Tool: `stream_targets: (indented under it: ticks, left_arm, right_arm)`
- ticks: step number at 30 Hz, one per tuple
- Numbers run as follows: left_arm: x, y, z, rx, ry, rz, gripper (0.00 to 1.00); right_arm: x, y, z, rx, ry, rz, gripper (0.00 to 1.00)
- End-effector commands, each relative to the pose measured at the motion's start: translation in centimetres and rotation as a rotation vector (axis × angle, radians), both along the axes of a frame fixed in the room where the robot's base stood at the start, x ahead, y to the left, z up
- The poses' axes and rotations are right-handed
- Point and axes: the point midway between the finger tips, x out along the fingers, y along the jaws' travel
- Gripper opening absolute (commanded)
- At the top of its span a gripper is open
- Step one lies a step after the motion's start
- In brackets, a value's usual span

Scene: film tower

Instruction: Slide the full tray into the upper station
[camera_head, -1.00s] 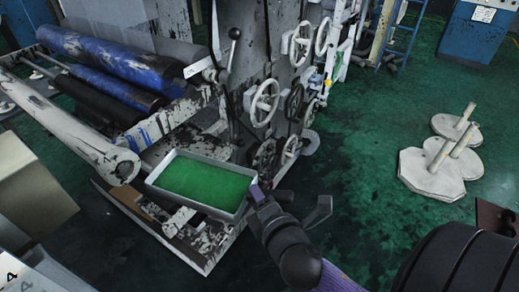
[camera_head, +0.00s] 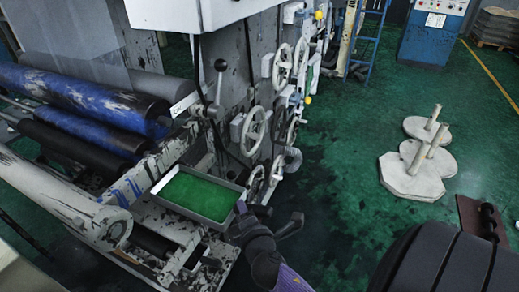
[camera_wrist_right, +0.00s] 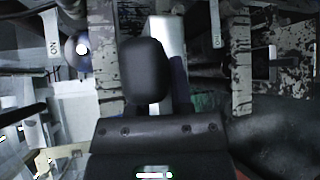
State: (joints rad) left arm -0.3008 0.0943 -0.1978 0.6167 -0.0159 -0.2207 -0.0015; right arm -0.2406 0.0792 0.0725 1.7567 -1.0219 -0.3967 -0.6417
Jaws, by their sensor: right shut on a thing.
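The tray (camera_head: 166,204) is a shallow, pale rectangular pan filled with bright green liquid. In the head view it sits beside the machine's side frame, right of the rollers, and looks about level. My right gripper (camera_head: 241,213) is shut on its near right edge. The wrist view shows a dark finger of this gripper (camera_wrist_right: 145,72) against a pale strip, with a small green patch beside it. Whether the tray rests on supports or hangs from the gripper I cannot tell. My left gripper is not in view.
Blue and black rollers (camera_head: 85,98) and a thick paint-spattered roller (camera_head: 60,195) lie left of the tray. Handwheels (camera_head: 254,132) and a lever (camera_head: 219,80) stand out from the machine.

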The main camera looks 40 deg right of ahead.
Motion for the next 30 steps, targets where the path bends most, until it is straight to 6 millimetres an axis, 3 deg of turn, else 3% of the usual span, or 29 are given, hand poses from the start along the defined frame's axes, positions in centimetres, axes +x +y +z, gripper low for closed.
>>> stream_targets:
  ticks: [11, 30]
  left_arm:
    - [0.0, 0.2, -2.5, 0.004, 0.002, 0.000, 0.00]
    - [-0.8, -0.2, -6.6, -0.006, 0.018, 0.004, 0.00]
  right_arm:
    - [4.8, 2.0, -1.6, 0.000, -0.003, 0.000, 0.00]
    - [13.1, 5.4, -2.4, 0.002, -0.003, 0.000, 0.00]
